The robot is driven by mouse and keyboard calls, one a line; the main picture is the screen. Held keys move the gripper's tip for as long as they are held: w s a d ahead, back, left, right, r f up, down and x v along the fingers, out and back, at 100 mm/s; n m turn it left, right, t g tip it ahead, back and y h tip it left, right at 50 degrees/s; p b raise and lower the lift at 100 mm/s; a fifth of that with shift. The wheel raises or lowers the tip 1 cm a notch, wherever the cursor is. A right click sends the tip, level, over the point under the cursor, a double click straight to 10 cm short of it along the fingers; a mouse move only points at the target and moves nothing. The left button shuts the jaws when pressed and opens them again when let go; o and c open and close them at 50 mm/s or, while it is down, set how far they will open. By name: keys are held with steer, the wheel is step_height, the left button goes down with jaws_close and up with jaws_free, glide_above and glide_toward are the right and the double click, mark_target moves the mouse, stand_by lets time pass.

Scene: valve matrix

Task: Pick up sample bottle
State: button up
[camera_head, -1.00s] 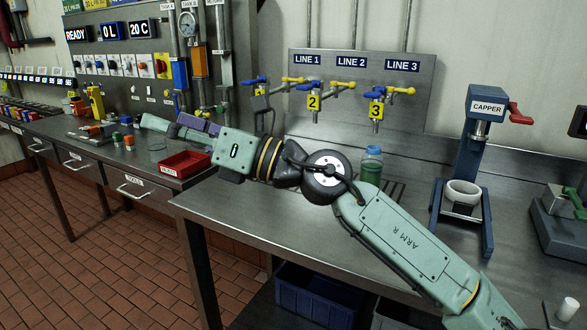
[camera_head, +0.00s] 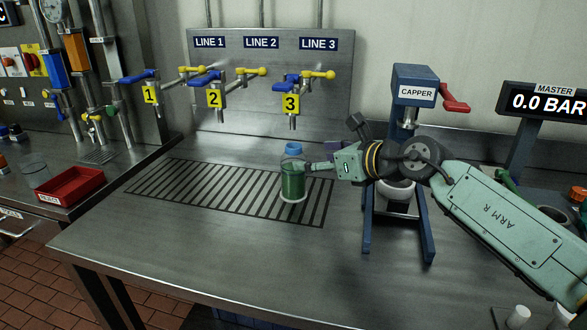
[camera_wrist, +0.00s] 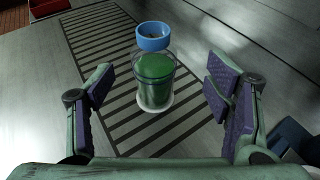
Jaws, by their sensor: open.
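The sample bottle (camera_head: 292,182) is a clear jar of green liquid with a blue ring at its top. It stands upright on the drain grate near line 3. In the wrist view the bottle (camera_wrist: 154,80) stands ahead between the two fingers, with a gap on both sides. My gripper (camera_wrist: 158,92) is open, with purple pads facing the bottle. In the head view my gripper (camera_head: 308,168) reaches in from the right, level with the bottle's upper part. The finger on the far side is hard to make out there.
The drain grate (camera_head: 180,184) is otherwise bare. Taps for lines 1, 2 and 3 hang from the back panel (camera_head: 240,115). The blue capper (camera_head: 412,88) stands close to my arm on the right. A red tray (camera_head: 72,187) sits at the left. The front of the bench is clear.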

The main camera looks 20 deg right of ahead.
mark_target(301, 158)
steer(key=shift+x, duration=1)
steer(key=p+x, duration=0.1)
steer(key=x, duration=0.1)
steer(key=p+x, duration=0.2)
steer(key=x, duration=0.1)
steer(key=shift+s+a+r, duration=0.1)
steer(key=shift+s+a, duration=0.05)
steer(key=shift+a, duration=0.25)
steer(key=shift+f, duration=0.2)
steer(key=shift+c, duration=0.2)
steer(key=c, duration=1.3)
steer(key=shift+c, duration=1.1)
steer(key=shift+w+r, duration=0.1)
steer(key=shift+w, duration=0.15)
